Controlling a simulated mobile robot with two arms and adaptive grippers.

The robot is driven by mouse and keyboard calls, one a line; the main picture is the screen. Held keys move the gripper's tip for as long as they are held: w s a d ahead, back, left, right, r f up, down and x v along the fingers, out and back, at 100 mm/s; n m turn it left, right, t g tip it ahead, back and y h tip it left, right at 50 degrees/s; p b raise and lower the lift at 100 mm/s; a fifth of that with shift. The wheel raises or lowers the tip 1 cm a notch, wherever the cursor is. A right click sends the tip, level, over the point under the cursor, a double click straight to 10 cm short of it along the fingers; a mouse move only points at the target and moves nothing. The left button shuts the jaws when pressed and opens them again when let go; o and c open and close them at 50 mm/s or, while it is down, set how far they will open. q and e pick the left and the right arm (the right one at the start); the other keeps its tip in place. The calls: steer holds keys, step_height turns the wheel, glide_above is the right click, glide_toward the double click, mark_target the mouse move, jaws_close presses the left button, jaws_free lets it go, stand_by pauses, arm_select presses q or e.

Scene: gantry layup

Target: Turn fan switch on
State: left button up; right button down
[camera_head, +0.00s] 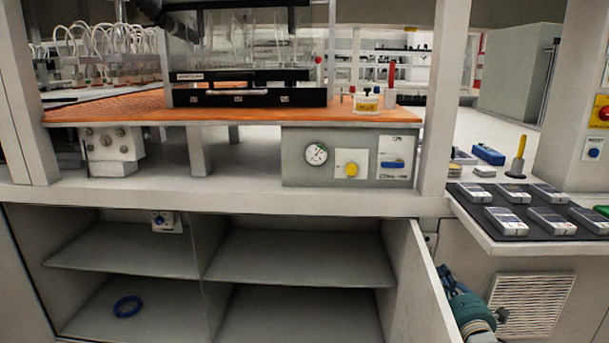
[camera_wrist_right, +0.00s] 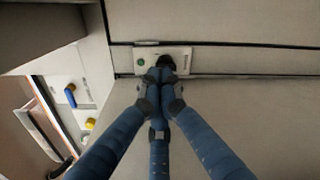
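In the right wrist view, a small pale plate (camera_wrist_right: 141,54) with a green round spot is fixed to a grey panel. My right gripper (camera_wrist_right: 165,74) has its blue fingers drawn together at the tips, over or against this plate. A dark part at the fingertips may be a knob or the tips themselves; I cannot tell. The plate's lettering is too small to read, so I cannot confirm it is the fan switch. In the head view my right gripper (camera_head: 448,278) is at the lower right, beside the open cabinet door. My left gripper is not in view.
The open cabinet door (camera_head: 418,290) stands close to my right gripper. A grey control box (camera_head: 300,170) holds a gauge, a yellow knob (camera_head: 351,170) and a blue switch (camera_head: 393,164). A counter (camera_head: 500,246) with several handheld devices juts out at right.

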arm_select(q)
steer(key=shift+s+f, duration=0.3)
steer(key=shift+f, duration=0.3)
arm_select(e)
steer(key=n, duration=0.2)
steer(key=r+n, duration=0.1)
steer(key=n, duration=0.1)
steer(key=a+r+n, duration=0.1)
steer(key=n, duration=0.1)
steer(key=shift+s+r, duration=0.15)
steer(key=shift+s, duration=0.05)
steer(key=w+b, duration=0.4)
steer(key=w, duration=0.2)
steer(key=shift+d, duration=0.15)
arm_select(q)
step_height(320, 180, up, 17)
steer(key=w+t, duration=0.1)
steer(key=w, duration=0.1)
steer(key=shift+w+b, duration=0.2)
steer(key=shift+b, duration=0.15)
arm_select(e)
steer(key=shift+w, duration=0.4)
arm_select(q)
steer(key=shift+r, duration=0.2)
arm_select(e)
steer(key=shift+f, duration=0.3)
